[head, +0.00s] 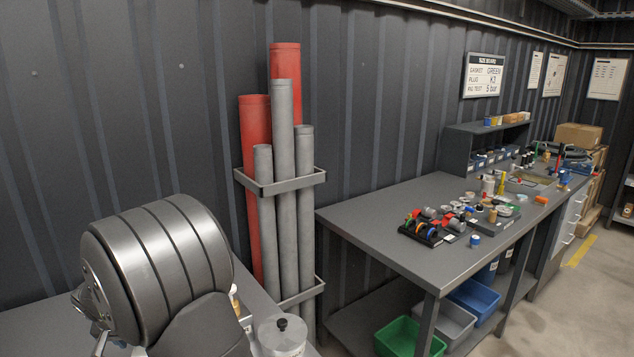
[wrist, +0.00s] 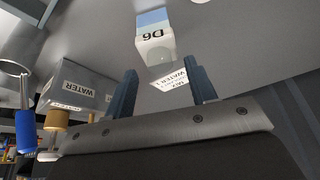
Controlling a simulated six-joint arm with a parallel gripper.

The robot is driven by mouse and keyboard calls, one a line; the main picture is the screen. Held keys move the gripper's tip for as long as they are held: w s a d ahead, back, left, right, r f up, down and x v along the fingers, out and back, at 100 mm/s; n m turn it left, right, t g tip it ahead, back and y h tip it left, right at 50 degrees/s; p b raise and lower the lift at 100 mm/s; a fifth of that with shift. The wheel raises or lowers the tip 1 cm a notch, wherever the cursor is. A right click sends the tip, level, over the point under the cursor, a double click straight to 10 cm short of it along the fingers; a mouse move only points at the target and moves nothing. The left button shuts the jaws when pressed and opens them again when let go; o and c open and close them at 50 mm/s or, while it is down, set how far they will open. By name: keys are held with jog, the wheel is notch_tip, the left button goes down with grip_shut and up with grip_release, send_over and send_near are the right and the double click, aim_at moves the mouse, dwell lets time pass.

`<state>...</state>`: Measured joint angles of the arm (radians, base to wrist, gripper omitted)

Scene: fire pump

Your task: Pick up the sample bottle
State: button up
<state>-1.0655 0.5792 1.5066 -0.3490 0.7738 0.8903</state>
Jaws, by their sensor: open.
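In the wrist view, a small white and blue container marked D6 (wrist: 155,38) stands on a grey surface, its lettering upside down in the picture. It looks like the sample bottle, though I cannot be sure. My gripper (wrist: 163,75) is open, with its two dark blue fingers apart and nothing held between them. The container lies beyond the fingertips, roughly in line with the gap. A white card reading WATER (wrist: 171,78) shows between the fingers. In the head view I cannot make out the bottle; my arm covers much of the near bench.
In the wrist view, a grey box labelled WATER (wrist: 78,85), a blue-handled item (wrist: 26,130) and a tan cylinder (wrist: 56,119) are at the left. In the head view, a metal canister (head: 282,340) stands near grey and red pipes (head: 285,150). A cluttered workbench (head: 365,225) is at right.

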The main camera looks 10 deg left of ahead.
jog(key=shift+w+a+f, duration=0.1)
jog(key=shift+w+f, duration=0.1)
jog(key=shift+f, duration=0.3)
jog(key=o, duration=0.4)
jog(key=shift+c, duration=0.2)
